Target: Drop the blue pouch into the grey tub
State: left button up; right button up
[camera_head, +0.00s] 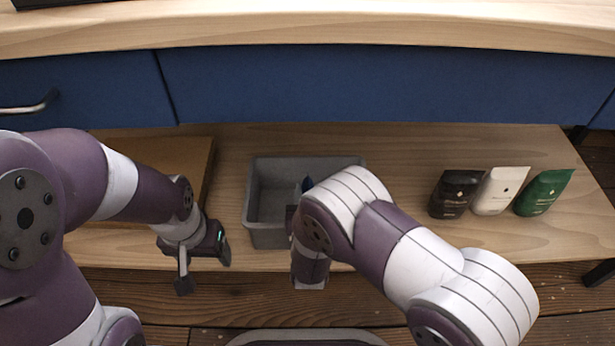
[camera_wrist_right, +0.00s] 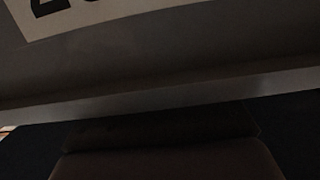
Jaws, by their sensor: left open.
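The grey tub (camera_head: 255,235) stands on the wooden bench, left of centre in the head view. A small dark blue shape (camera_head: 307,184) shows inside it beside my right arm; it may be the blue pouch, mostly hidden. My left gripper (camera_head: 205,268) is open and empty, left of the tub and near the bench's front edge. My right arm crosses the tub's right part and its wrist end hangs at the tub's front right. Its fingers cannot be made out. The right wrist view is dark, with a grey surface bearing part of a white label (camera_wrist_right: 90,15).
Black (camera_head: 455,194), white (camera_head: 499,190) and green (camera_head: 545,193) pouches stand on the right of the bench (camera_head: 400,140). A brown board or tray (camera_head: 190,155) lies left of the tub. Blue drawers (camera_head: 380,85) are behind. The bench is clear between the tub and pouches.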

jog(key=s+r+p, duration=0.2)
jog(key=s+p, duration=0.1)
jog(key=s, duration=0.5)
jog(key=w+d+r+g+y, duration=0.1)
jog(key=w+d+r+g, duration=0.25)
jog(key=g, duration=0.35)
pick_arm(q)
notch_tip(320, 180, up, 4)
pick_arm(e)
jog(key=s+d+r+g, duration=0.2)
jog(key=s+d+g, duration=0.2)
jog(key=s+d, duration=0.3)
jog(key=s+d+r+g+h, duration=0.1)
jog(key=s+d+r+g, duration=0.2)
jog(key=s+d, duration=0.4)
jog(key=shift+s+d+r+g, duration=0.15)
jog(key=shift+s+r+g, duration=0.1)
jog(key=shift+g, duration=0.15)
